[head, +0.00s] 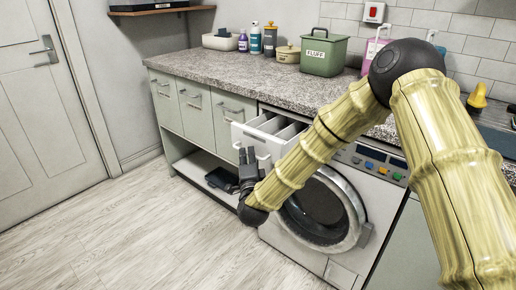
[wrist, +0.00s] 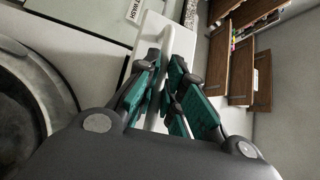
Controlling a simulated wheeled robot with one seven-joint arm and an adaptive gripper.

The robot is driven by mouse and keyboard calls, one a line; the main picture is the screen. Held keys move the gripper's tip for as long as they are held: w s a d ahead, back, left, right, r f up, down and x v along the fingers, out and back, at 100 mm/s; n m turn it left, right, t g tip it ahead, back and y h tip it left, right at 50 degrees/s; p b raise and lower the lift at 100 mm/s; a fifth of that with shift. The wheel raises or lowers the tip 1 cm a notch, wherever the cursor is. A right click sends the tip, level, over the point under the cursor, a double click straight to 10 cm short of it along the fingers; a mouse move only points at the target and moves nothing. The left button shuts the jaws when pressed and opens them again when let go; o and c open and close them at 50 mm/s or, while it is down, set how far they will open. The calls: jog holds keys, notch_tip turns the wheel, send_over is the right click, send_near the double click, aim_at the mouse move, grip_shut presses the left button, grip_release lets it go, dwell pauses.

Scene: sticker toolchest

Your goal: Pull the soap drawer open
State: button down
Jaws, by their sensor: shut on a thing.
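The soap drawer (head: 262,146) is the white drawer at the top left of the washing machine (head: 352,228). It stands out from the machine's front, and its open compartments show from above. My gripper (head: 246,154) is at the drawer's front face, shut on its handle. In the wrist view the pale handle (wrist: 164,92) lies between the teal finger pads of my gripper (wrist: 168,68). The white drawer front (wrist: 182,42) is just beyond the fingers. Part of the handle is hidden by the fingers.
The round washer door (head: 322,212) is below the drawer, beside my forearm. Grey-green cabinets (head: 195,108) with an open lower shelf stand to the left. A speckled counter (head: 235,72) holds a green FLUFF box (head: 322,56) and bottles. The floor (head: 140,225) in front is clear.

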jog(key=shift+s+a, duration=0.5)
jog(key=shift+s, duration=0.25)
jog(key=c, duration=1.5)
grip_release()
jog(key=v, duration=1.2)
